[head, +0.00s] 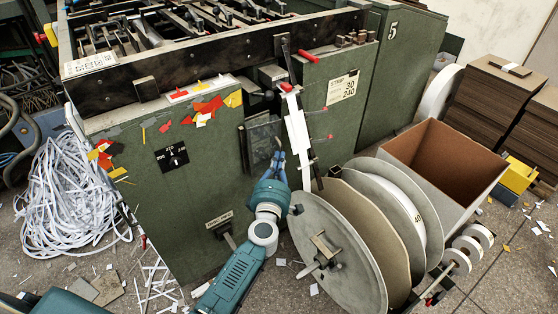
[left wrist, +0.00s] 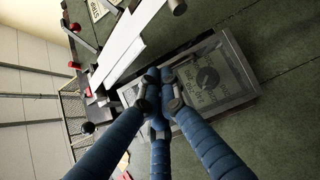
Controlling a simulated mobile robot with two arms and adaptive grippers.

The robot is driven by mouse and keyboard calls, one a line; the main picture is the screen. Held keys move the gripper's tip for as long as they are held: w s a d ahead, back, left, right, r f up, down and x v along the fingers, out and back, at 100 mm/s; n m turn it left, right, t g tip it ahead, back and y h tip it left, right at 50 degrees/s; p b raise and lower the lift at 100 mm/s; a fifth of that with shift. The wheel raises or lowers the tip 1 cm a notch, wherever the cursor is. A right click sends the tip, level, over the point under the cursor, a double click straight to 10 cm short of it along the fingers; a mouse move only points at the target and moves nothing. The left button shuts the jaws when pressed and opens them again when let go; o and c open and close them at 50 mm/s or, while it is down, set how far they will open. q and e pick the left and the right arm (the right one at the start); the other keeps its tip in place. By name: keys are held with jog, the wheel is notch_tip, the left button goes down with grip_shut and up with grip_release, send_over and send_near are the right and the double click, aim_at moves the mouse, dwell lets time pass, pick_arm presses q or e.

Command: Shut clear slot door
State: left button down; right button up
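The clear slot door (head: 262,137) is a see-through panel in a dark frame on the green machine's front, left of the white strip. It also shows in the left wrist view (left wrist: 222,78), with a dark knob or latch on it. I cannot tell how far it stands from the frame. My left gripper (head: 278,158) is at the lower right of the door. Its blue fingers are drawn together at the tips (left wrist: 160,76), with nothing visible between them. The tips overlap the door's edge; contact is unclear. My right gripper is out of view.
Large reels (head: 335,255) stand close right of my arm, with an open box (head: 455,160) behind. Shredded paper (head: 65,195) heaps at the left.

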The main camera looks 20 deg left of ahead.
pick_arm(q)
jog(key=shift+w+r+n+y, duration=0.1)
jog(key=shift+w+n+y, duration=0.55)
jog(key=shift+w, duration=0.35)
